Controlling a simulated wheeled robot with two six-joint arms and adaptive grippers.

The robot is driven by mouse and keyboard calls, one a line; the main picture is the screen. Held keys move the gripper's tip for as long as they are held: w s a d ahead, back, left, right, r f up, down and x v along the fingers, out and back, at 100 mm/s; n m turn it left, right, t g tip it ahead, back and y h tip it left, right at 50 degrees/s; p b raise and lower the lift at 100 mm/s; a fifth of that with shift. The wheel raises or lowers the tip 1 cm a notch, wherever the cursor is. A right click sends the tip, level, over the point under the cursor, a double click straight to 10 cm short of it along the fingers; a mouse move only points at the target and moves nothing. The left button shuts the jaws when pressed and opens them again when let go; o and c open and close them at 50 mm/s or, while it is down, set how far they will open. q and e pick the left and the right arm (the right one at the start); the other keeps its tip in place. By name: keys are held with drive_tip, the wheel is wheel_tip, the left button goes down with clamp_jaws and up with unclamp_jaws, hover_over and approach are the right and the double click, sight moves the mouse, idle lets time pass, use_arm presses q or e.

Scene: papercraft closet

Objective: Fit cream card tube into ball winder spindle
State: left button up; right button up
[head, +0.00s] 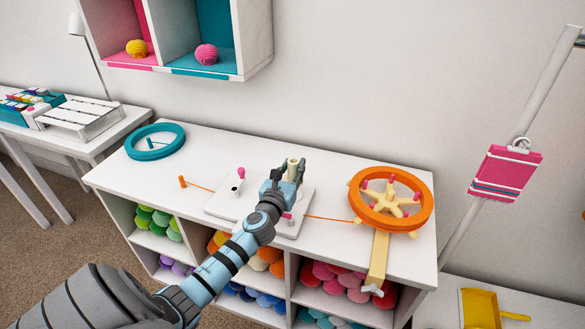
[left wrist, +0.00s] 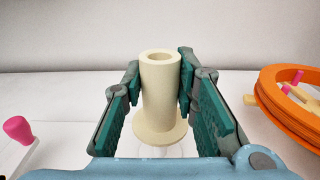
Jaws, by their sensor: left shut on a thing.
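The cream card tube (head: 293,165) is upright in my left gripper (head: 290,173), over the right part of the white winder base (head: 217,207). In the left wrist view the tube (left wrist: 160,92) stands between the teal finger pads, with its open top and the wide flange at its lower end showing. A pale shape shows faintly below the flange; I cannot tell whether it is the spindle or whether the tube touches it. The winder's pink crank knob (head: 241,172) shows on the base. My right gripper is not in view.
An orange wheel (head: 356,205) on a cream arm stands to the right, with an orange strand running towards the base. A teal ring (head: 132,149) and an orange peg (head: 182,181) are to the left. The white tabletop (head: 210,148) behind the base is clear.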

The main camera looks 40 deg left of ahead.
sight(291, 180)
use_arm(q)
drive_tip(key=shift+f, duration=0.15)
drive_tip(key=shift+f+b, duration=0.35)
drive_tip(key=shift+b, duration=0.05)
drive_tip(key=shift+f+b, duration=1.05)
drive_tip(key=shift+f, duration=0.1)
drive_tip(key=o, duration=0.9)
drive_tip(key=shift+r, duration=0.1)
drive_tip(key=v, duration=1.2)
